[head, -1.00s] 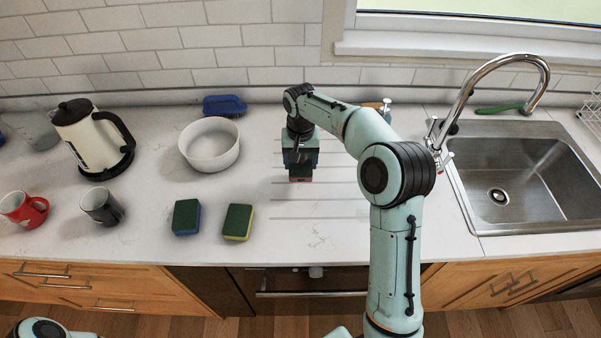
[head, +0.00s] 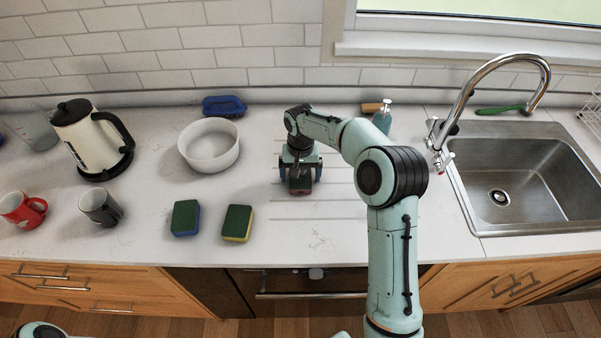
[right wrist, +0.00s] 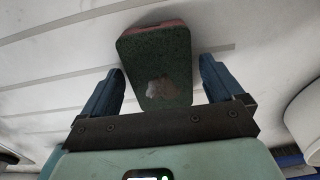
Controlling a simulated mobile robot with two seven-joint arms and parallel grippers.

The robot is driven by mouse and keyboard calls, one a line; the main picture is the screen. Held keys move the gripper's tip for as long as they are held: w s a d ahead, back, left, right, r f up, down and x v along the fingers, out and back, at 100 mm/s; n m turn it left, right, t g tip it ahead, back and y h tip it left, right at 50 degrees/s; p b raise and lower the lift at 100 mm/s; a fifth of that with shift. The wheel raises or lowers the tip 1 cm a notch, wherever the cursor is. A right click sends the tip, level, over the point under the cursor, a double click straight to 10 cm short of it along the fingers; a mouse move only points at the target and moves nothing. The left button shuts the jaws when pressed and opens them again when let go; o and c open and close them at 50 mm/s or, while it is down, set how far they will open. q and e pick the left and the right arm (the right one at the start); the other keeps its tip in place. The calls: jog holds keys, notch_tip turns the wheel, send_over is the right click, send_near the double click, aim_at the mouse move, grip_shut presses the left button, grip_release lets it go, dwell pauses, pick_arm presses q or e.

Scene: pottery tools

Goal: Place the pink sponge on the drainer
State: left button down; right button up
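The pink sponge (head: 300,188), with a dark green top and pinkish sides, lies on the drainer (head: 315,217), a set of grooves in the white counter. My right gripper (head: 300,180) is just above it, pointing down. In the right wrist view the sponge (right wrist: 155,50) lies between and beyond the two blue fingers of the right gripper (right wrist: 160,72). The fingers are spread, with a visible gap on the right side. My left gripper is out of view.
A blue-green sponge (head: 185,218) and a yellow-green sponge (head: 238,222) lie left of the drainer. A white bowl (head: 209,146) and blue brush (head: 224,106) are behind them. A soap bottle (head: 383,118) stands at the back, and the sink (head: 530,175) is right.

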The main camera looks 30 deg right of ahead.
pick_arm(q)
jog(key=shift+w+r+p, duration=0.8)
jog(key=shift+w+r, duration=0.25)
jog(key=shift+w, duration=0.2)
pick_arm(e)
notch_tip(320, 180, up, 12)
jog(key=shift+r, duration=0.15)
